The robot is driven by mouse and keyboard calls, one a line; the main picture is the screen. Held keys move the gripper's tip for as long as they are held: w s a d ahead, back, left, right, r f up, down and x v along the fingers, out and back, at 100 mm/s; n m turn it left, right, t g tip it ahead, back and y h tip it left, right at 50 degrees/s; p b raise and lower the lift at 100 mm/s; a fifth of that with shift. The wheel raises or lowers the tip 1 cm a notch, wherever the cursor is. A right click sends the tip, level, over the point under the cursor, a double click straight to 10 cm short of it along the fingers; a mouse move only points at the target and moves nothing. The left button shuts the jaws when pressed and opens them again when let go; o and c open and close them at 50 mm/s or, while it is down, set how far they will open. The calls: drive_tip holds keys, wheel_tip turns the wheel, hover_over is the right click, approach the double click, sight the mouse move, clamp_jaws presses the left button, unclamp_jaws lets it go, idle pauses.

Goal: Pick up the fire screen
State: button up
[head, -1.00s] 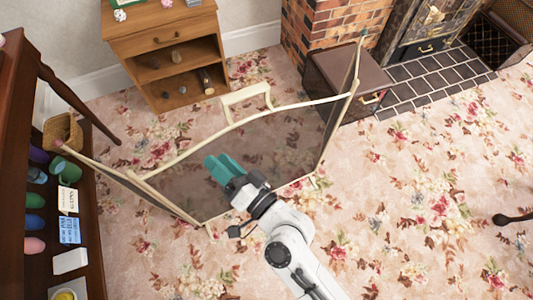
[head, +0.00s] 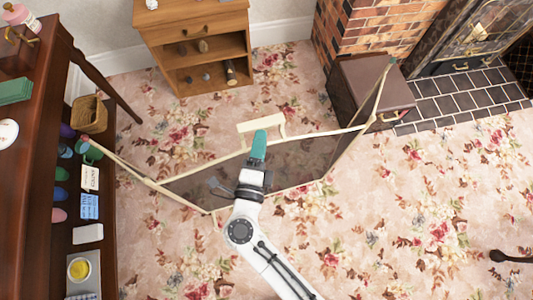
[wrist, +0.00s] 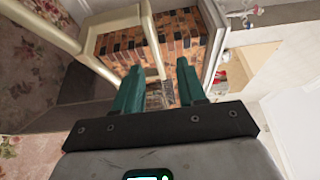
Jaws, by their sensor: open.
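The fire screen (head: 310,160) stands unfolded on the carpet, with a cream frame, dark see-through panels and a cream handle (head: 246,127) above its middle panel. The arm hides part of the middle panel.
A brown chest (head: 372,91) stands close by the screen's right panel, before the brick fireplace (head: 352,32). A dark wooden shelf (head: 40,110) is near its left end. A small wooden cabinet (head: 195,17) stands behind. The carpet at right is mostly clear.

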sight(263, 118)
drive_tip(key=w, duration=0.8)
drive_tip(key=shift+d+f+p, duration=0.15)
drive_tip(key=shift+f+p, duration=0.05)
drive_tip(key=shift+p, duration=0.1)
clamp_jaws()
drive_tip(key=shift+s, duration=0.1)
idle(0.8)
drive_tip(key=shift+r, duration=0.2)
